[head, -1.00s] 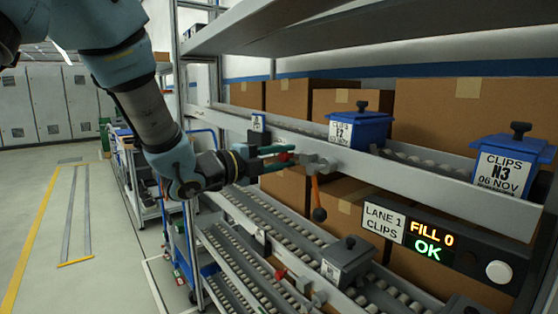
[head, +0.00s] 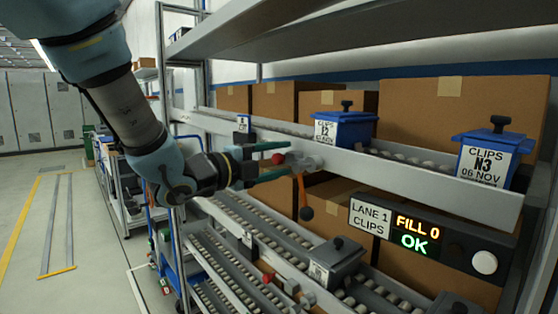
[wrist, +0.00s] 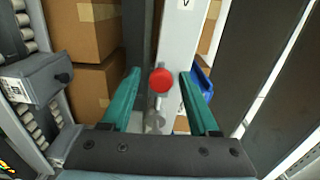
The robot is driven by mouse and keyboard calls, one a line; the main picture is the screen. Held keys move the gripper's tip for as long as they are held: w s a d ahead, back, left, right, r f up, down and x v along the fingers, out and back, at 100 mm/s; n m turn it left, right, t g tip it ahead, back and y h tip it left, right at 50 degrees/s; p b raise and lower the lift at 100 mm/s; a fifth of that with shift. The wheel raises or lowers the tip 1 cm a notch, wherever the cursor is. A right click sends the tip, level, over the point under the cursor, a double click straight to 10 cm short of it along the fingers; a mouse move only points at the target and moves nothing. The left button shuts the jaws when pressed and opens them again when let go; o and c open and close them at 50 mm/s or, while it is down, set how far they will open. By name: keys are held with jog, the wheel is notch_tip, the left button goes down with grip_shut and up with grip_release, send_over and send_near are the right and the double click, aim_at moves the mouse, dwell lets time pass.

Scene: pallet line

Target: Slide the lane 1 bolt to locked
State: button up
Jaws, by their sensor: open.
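The lane 1 bolt (head: 303,162) is a grey metal fitting on the front rail of the upper lane, left of the LANE 1 CLIPS sign (head: 370,217). Its red round knob (head: 278,158) sticks out at the bolt's left end. My gripper (head: 284,161) reaches in from the left with its green fingers open. In the wrist view the red knob (wrist: 161,80) sits in the gap between the fingertips of my gripper (wrist: 160,75), with space on both sides. The grey bolt parts below it there are partly hidden behind the knob.
Blue lidded bins (head: 345,130) stand on the upper lane. A second red knob (head: 268,278) is on the lower lane rail. The display (head: 415,232) reads FILL 0, OK. Open floor lies left.

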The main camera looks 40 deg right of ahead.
jog(key=shift+a, duration=0.1)
jog(key=a+b, duration=0.3)
jog(key=a, duration=0.7)
jog(key=shift+w+a, duration=0.3)
jog(key=shift+w, duration=0.15)
jog(key=w+a+f+n+t+y+p, duration=0.1)
jog(key=w+a+f+n+t+y, duration=0.4)
jog(key=w+a+n, duration=0.35)
jog(key=w+a+f+n+t+y, duration=0.5)
jog(key=w+a+f+n, duration=0.1)
jog(key=w+a+n, duration=0.3)
jog(key=a+f+n+g+y+p, duration=0.1)
jog(key=a+f+n+y, duration=0.3)
jog(key=a, duration=0.3)
jog(key=a+f+n+g+y, duration=0.2)
jog(key=a+f+n, duration=0.2)
jog(key=a+n, duration=0.35)
jog(key=s+a+f+n+g+y, duration=0.1)
jog(key=s+a+f+n+g, duration=0.2)
jog(key=s+a+n, duration=0.3)
jog(key=s+g, duration=0.1)
jog(key=s, duration=0.2)
jog(key=shift+s+a+n+y, duration=0.3)
jog(key=shift+y, duration=0.1)
